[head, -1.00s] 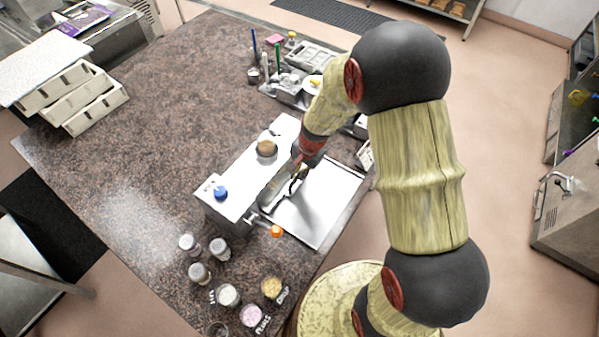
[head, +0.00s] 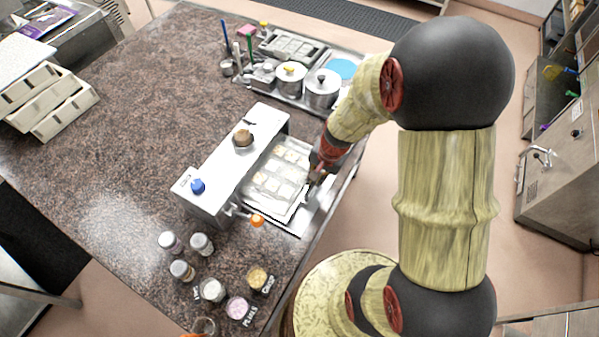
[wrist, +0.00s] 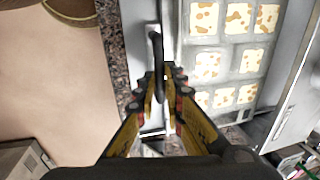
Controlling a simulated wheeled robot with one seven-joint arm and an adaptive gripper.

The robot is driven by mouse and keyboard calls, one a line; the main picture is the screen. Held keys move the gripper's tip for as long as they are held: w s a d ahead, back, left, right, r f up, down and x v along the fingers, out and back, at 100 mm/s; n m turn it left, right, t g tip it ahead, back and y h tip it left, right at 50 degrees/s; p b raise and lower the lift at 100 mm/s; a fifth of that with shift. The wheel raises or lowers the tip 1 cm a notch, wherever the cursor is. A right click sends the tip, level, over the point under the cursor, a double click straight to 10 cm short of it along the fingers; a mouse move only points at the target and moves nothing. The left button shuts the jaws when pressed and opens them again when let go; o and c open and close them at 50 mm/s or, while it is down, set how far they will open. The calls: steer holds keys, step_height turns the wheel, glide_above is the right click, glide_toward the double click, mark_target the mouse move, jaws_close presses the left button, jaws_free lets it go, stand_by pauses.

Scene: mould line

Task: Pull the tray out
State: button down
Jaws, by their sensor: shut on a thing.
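The tray (head: 291,208) is a pale metal tray with rows of cream squares with brown patches. It sticks out from the right side of the silver box-shaped press (head: 215,178), over a flat metal plate. In the wrist view the tray (wrist: 222,46) fills the upper right. Its dark handle bar (wrist: 156,48) runs up from between the fingers. My gripper (head: 316,177) is at the tray's outer right edge in the head view. In the wrist view my gripper (wrist: 159,88) is shut on the handle. The tray's inner edge by the press is hard to make out.
The press carries a blue knob (head: 197,186), a brown round knob (head: 243,138) and an orange-ended lever (head: 257,221). Several jars stand in front of it. Pots (head: 322,88) stand behind. The counter's right edge is close to the tray; floor lies beyond.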

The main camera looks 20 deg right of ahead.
steer(key=shift+s+d+b, duration=0.2)
steer(key=shift+s+d, duration=0.5)
steer(key=shift+s, duration=0.25)
steer(key=shift+s+d+b, duration=0.2)
steer(key=shift+s+d, duration=0.5)
steer(key=shift+s, duration=0.25)
steer(key=c, duration=2)
jaws_free()
steer(key=shift+s+d, duration=0.15)
steer(key=shift+o, duration=0.5)
step_height(320, 180, up, 12)
steer(key=s+d, duration=0.1)
steer(key=s, duration=0.1)
steer(key=shift+d, duration=0.15)
